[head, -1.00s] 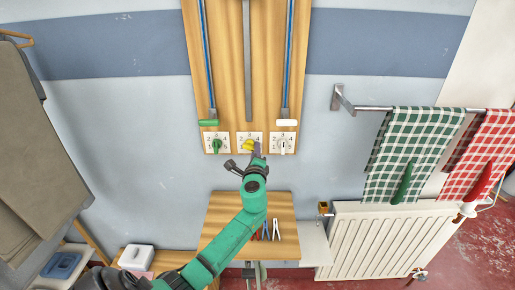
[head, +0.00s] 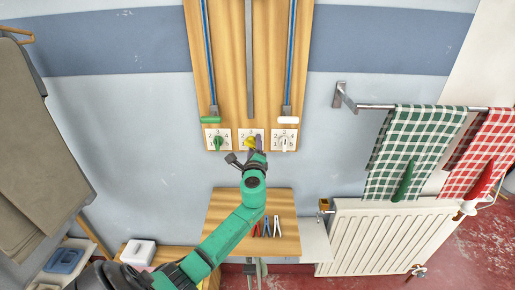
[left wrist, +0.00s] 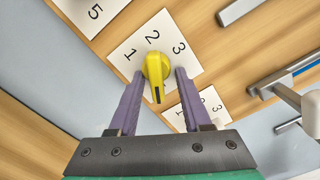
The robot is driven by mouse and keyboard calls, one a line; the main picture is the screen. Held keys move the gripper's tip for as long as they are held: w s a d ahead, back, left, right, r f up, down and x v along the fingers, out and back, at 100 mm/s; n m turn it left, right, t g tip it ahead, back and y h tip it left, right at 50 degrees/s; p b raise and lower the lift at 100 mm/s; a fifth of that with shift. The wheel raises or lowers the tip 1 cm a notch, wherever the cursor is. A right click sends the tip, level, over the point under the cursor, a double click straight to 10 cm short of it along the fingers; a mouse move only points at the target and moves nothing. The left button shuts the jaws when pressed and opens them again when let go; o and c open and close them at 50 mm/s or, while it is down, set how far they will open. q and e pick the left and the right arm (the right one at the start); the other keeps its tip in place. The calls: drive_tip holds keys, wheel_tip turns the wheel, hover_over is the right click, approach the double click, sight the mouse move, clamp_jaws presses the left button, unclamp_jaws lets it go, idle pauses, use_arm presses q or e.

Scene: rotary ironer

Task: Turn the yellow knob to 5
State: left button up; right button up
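The yellow knob (head: 250,142) is the middle of three knobs on the wooden board, on a white number card (head: 243,133). In the left wrist view the yellow knob (left wrist: 156,68) carries a black mark on its lower end; 1, 2 and 3 show on its card (left wrist: 125,50), the higher numbers are hidden. I cannot tell which number the mark points to. My left gripper (left wrist: 159,78) is open, with its purple fingers on either side of the knob and a gap visible on both sides. My right gripper is in neither view.
A green knob (head: 218,143) is left of the yellow one and a white knob (head: 284,143) is right of it. Below is a wooden shelf (head: 228,212) with several clothes-pegs. Checked towels (head: 415,150) hang at right above a radiator (head: 372,243).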

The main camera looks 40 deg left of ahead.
use_arm(q)
drive_tip(key=shift+s+a+f, duration=0.1)
drive_tip(key=shift+s+a, duration=0.1)
drive_tip(key=shift+a, duration=0.05)
drive_tip(key=shift+s+d+f, duration=0.1)
drive_tip(key=shift+d, duration=0.25)
drive_tip(key=b+v, duration=0.2)
drive_tip(key=v, duration=1.2)
drive_tip(key=shift+a, duration=0.2)
drive_tip(key=shift+s, duration=0.1)
